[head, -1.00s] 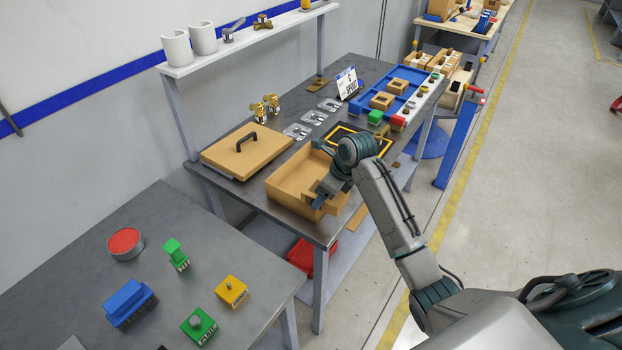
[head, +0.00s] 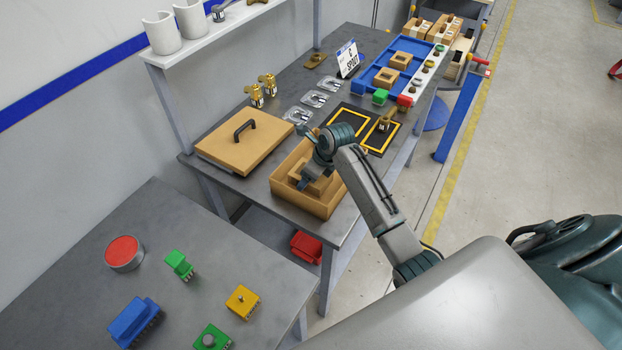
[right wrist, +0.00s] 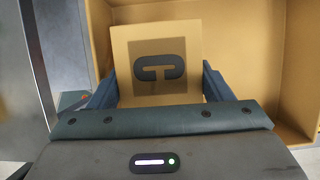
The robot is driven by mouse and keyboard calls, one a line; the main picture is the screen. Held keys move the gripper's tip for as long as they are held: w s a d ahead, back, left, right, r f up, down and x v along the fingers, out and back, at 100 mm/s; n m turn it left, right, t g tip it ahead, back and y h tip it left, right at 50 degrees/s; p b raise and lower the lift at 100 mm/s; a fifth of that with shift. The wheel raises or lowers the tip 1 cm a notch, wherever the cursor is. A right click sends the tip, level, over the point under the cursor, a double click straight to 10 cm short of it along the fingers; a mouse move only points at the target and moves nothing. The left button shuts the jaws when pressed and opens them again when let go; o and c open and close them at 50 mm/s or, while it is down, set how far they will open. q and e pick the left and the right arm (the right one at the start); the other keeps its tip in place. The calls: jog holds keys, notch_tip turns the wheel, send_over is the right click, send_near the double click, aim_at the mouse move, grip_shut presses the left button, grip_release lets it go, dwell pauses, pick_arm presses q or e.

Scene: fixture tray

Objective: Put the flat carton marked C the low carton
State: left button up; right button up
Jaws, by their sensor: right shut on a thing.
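The flat carton (right wrist: 155,42) is a tan block with a dark rounded mark, like a turned C, on its face. My right gripper (right wrist: 160,88) is shut on it, one finger on each side. In the head view my right gripper (head: 306,181) and the flat carton (head: 321,186) are inside the outline of the low carton (head: 296,203), an open tan box at the bench's near edge. In the right wrist view the low carton's wall (right wrist: 97,40) and floor lie around and behind the held piece. I cannot tell whether it touches the floor. My left gripper is not in view.
A tan lid with a black handle (head: 243,145) lies left of the low carton. Black mats with yellow frames (head: 350,118) lie behind it, one with a brass part (head: 385,123). A blue tray (head: 375,78) is farther back. A nearer table (head: 75,250) holds several coloured parts.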

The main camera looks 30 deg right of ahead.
jog(key=f, duration=0.1)
jog(key=f+p, duration=0.1)
jog(key=shift+w+f, duration=0.2)
jog(key=shift+f, duration=0.15)
jog(key=shift+w+f, duration=0.15)
jog(key=shift+f, duration=0.7)
jog(key=o, duration=0.9)
jog(key=shift+f, duration=0.1)
jog(key=shift+c, duration=0.2)
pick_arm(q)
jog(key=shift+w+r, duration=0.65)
